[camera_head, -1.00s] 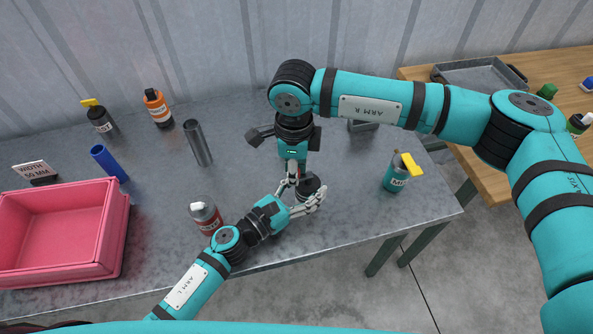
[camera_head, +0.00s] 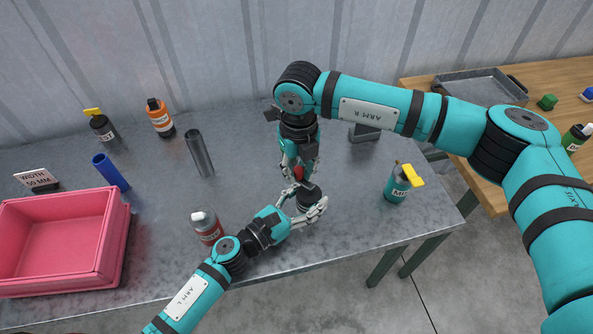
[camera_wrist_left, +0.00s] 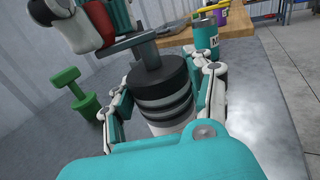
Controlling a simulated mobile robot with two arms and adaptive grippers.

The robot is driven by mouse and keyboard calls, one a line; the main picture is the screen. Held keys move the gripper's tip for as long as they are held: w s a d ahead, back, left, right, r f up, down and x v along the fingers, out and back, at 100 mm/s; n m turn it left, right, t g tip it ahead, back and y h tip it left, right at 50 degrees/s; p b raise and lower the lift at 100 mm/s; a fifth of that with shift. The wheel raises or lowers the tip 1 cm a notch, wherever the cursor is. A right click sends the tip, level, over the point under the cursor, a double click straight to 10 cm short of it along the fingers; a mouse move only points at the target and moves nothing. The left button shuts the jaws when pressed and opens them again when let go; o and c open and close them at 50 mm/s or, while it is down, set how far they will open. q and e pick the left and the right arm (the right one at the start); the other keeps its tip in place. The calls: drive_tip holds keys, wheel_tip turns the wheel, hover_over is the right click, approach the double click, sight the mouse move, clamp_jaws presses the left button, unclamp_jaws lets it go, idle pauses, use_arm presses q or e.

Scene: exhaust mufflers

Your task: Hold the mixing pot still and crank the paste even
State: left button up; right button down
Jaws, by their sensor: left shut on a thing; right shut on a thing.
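The mixing pot (camera_head: 309,195) is a small dark cylinder near the table's front edge. In the left wrist view the pot (camera_wrist_left: 163,92) has black and grey bands, a pale lower part and a flat grey crank arm (camera_wrist_left: 140,43) on top. My left gripper (camera_head: 307,214) is shut around the pot's side, with fingers on both sides in the left wrist view. My right gripper (camera_head: 299,169) comes down from above and is shut on the red crank knob (camera_head: 299,173). The knob is partly hidden by its fingers. The paste is not visible.
A red-grey can (camera_head: 207,226) stands close left of my left gripper. A teal can with a yellow top (camera_head: 397,187) stands to the right. A pink bin (camera_head: 120,240), grey tube (camera_head: 199,153) and blue cylinder (camera_head: 111,172) are left. A grey block (camera_head: 363,132) lies behind.

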drive_tip(key=m, duration=0.2)
drive_tip(key=w+m, duration=0.1)
drive_tip(key=shift+d+m, duration=0.4)
drive_tip(key=shift+s+d+m, duration=0.4)
drive_tip(key=shift+d+m, duration=0.35)
drive_tip(key=shift+m, duration=3.1)
drive_tip(key=shift+s+d+m, duration=0.35)
drive_tip(key=shift+d+m, duration=0.4)
drive_tip(key=shift+m, duration=3.15)
drive_tip(key=shift+s+d+m, duration=0.4)
drive_tip(key=shift+d+m, duration=0.35)
drive_tip(key=shift+m, duration=3.1)
drive_tip(key=shift+d+m, duration=0.1)
drive_tip(key=shift+m, duration=0.2)
drive_tip(key=c, duration=1.1)
unclamp_jaws()
drive_tip(key=shift+c, duration=0.2)
